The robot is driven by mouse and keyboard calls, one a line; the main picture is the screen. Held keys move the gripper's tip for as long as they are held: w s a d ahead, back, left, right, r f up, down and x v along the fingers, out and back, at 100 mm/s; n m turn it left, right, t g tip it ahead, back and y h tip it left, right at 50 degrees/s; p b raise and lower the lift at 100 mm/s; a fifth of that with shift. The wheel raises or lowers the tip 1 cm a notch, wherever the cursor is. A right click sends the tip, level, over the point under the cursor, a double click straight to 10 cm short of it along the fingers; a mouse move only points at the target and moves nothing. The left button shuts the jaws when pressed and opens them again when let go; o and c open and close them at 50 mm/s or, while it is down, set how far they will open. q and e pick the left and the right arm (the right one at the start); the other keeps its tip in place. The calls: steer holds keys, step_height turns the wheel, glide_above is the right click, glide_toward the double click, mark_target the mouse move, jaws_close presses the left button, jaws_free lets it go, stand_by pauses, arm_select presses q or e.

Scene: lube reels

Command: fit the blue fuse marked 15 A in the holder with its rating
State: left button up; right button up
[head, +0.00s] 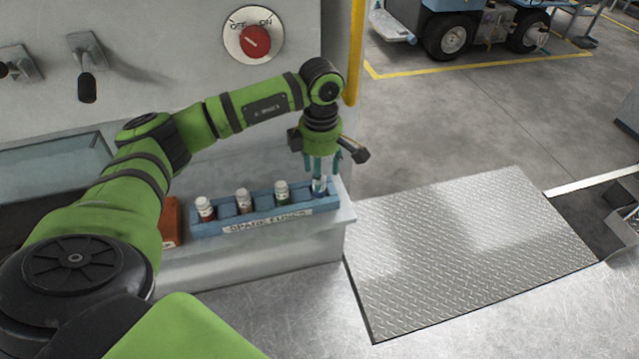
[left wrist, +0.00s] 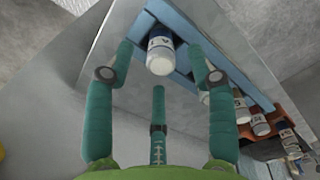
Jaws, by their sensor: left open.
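The blue fuse (head: 319,186) stands in the rightmost slot of the blue spare-fuse rack (head: 268,221). Its white end shows in the left wrist view (left wrist: 160,55), but I cannot read its rating. My left gripper (head: 321,171) points down directly over this fuse. Its green fingers are open, and in the left wrist view they stand spread around the fuse's end, with visible gaps. I cannot make out a fuse holder with a rating in these views. My right gripper is not in view.
Red (head: 205,209), brown (head: 243,201) and green (head: 282,193) fuses stand left in the same rack. An orange-red box (head: 170,222) is beside it. The cabinet wall behind carries a red OFF/ON switch (head: 255,42) and levers (head: 87,83).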

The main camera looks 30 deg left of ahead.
arm_select(q)
steer(key=shift+f, duration=1.6)
jaws_close()
steer(key=shift+r, duration=0.2)
